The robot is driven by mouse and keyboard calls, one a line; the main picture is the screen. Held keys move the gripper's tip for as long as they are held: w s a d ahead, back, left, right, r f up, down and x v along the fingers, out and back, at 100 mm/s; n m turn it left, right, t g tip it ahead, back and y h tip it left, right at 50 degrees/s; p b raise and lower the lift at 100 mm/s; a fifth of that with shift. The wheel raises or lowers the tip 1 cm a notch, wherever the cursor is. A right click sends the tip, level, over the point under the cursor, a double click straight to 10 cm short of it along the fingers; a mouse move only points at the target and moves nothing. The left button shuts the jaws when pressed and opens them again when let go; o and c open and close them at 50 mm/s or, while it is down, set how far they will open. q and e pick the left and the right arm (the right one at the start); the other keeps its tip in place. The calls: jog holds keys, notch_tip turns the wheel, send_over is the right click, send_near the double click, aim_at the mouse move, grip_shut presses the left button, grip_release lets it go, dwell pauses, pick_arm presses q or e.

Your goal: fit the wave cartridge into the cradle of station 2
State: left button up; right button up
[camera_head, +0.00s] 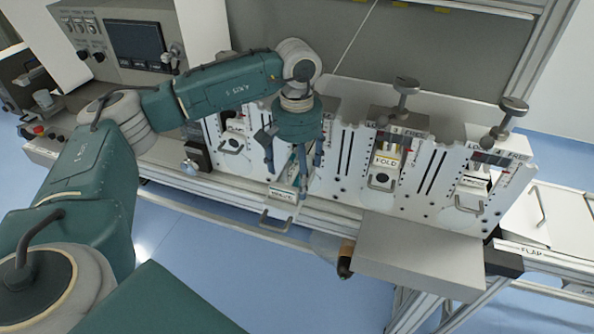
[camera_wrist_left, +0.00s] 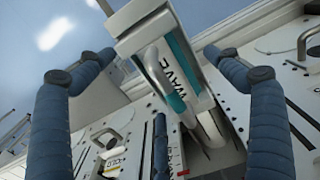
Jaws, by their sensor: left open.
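The wave cartridge shows large in the left wrist view (camera_wrist_left: 188,60), pale with a teal strip, a bar handle and the word WAVE. In the head view its pale front end with a handle (camera_head: 278,222) juts out low at the second station from the left. My left gripper (camera_head: 293,160) is above and in front of that station. In the wrist view its padded blue fingers (camera_wrist_left: 158,54) are spread on either side of the cartridge's handle, apparently not touching it. The cradle of station 2 is mostly hidden by the gripper; I cannot tell how deep the cartridge sits.
A FOLD cartridge (camera_head: 383,163) sits in the station to the right, and another cartridge (camera_head: 472,188) sits in the rightmost one. Black-topped clamp knobs (camera_head: 403,88) stand above these stations. A grey box-like cover (camera_head: 420,255) juts out in front. A control panel (camera_head: 135,45) stands back left.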

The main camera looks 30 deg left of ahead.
aim_at(298, 172)
pick_arm(q)
jog(key=shift+r, duration=0.35)
notch_tip(298, 172, up, 7)
jog(key=b, duration=0.3)
notch_tip(298, 172, up, 4)
jog(key=shift+r, duration=0.25)
